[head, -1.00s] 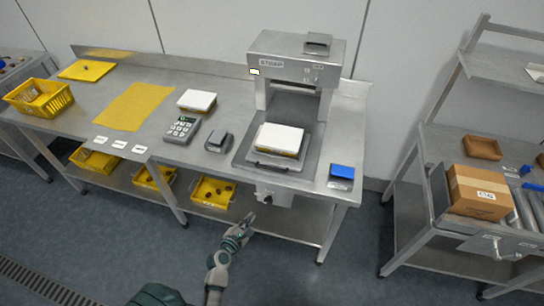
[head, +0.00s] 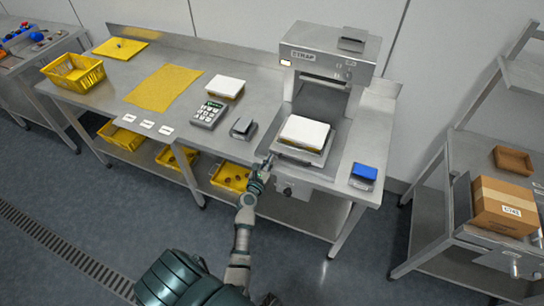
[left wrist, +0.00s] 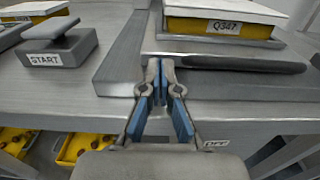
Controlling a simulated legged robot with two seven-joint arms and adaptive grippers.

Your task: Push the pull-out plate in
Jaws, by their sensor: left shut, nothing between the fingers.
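The pull-out plate (head: 314,157) sticks out from under the grey press marked STRAP (head: 330,52), towards the table's front edge. Its dark bar handle (left wrist: 245,64) runs along the front. On the plate stands a yellow box with a white lid (head: 305,130); the left wrist view shows its Q347 label. My left gripper (head: 268,162) is at the plate's front left corner. In the left wrist view its blue-padded fingers (left wrist: 160,65) are shut and empty, beside the handle's left end. I cannot tell whether they touch the plate. My right gripper is not in view.
A blue-topped block (head: 364,171) is to the right. Yellow crates (head: 230,176) sit on the lower shelf.

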